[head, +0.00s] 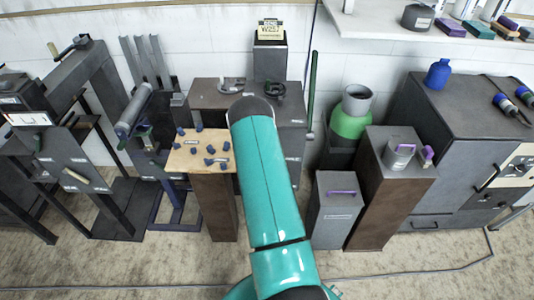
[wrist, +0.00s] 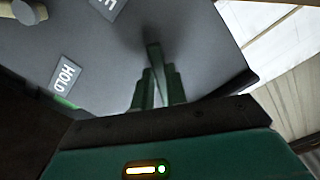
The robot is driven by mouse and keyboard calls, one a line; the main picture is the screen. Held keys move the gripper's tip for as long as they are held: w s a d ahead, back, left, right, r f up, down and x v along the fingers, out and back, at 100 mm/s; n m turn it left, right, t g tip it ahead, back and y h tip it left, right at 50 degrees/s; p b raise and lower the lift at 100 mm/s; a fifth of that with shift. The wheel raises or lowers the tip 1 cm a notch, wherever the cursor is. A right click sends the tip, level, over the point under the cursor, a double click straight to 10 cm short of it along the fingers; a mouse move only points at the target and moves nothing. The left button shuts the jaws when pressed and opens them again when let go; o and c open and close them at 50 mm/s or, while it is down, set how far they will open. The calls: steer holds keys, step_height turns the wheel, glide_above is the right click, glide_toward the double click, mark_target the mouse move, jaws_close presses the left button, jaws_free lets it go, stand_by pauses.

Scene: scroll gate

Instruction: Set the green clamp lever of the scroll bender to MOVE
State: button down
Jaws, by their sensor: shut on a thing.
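In the wrist view, my gripper (wrist: 157,88) is shut on a narrow dark green bar, the green clamp lever (wrist: 154,58). The lever stands between the two fingers against a dark grey panel (wrist: 190,40). A white HOLD label (wrist: 66,75) is on the panel to the left. A second label (wrist: 108,5), cut off by the top edge, shows only what looks like an E. I cannot tell which mark the lever lines up with. In the head view, my teal arm hides the gripper and the lever.
A pale round-ended handle (wrist: 25,10) is at the wrist view's top left. In the head view, a wooden board with several blue pieces (head: 184,158) is left of my arm. A green and grey cylinder (head: 350,115) and grey boxes (head: 338,212) stand to the right.

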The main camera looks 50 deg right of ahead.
steer(key=shift+w+a+r+m, duration=0.1)
steer(key=shift+w+a+m, duration=0.1)
steer(key=shift+m, duration=0.1)
stand_by(0.4)
steer(key=c, duration=1.4)
jaws_free()
steer(key=shift+s, duration=0.1)
steer(key=v, duration=1.3)
steer(key=shift+s+a, duration=0.25)
steer(key=shift+a, duration=0.05)
steer(key=shift+r, duration=0.1)
